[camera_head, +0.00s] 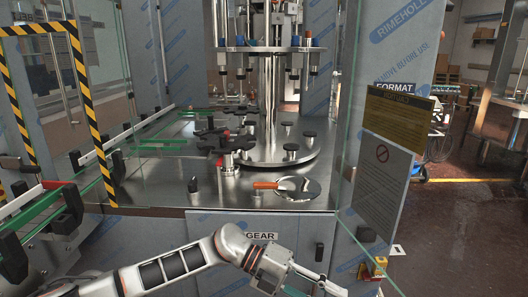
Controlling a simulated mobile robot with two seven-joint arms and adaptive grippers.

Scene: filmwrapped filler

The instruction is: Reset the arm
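My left arm (165,268) comes in from the lower left and stretches to the right across the front of the machine. My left gripper (322,287) is at the bottom edge, right of the middle, and is partly cut off by the frame. Its fingertips are too small and cropped to tell whether they are apart. I see nothing clearly held in it. My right gripper and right arm are not in this view.
The steel machine deck (160,185) stands just beyond the arm. A round plate with an orange-handled tool (265,185) is on it. A glass panel with a notice (388,172) stands at right, with open floor (460,240) beyond. Green-edged conveyor rails (50,205) run along the left.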

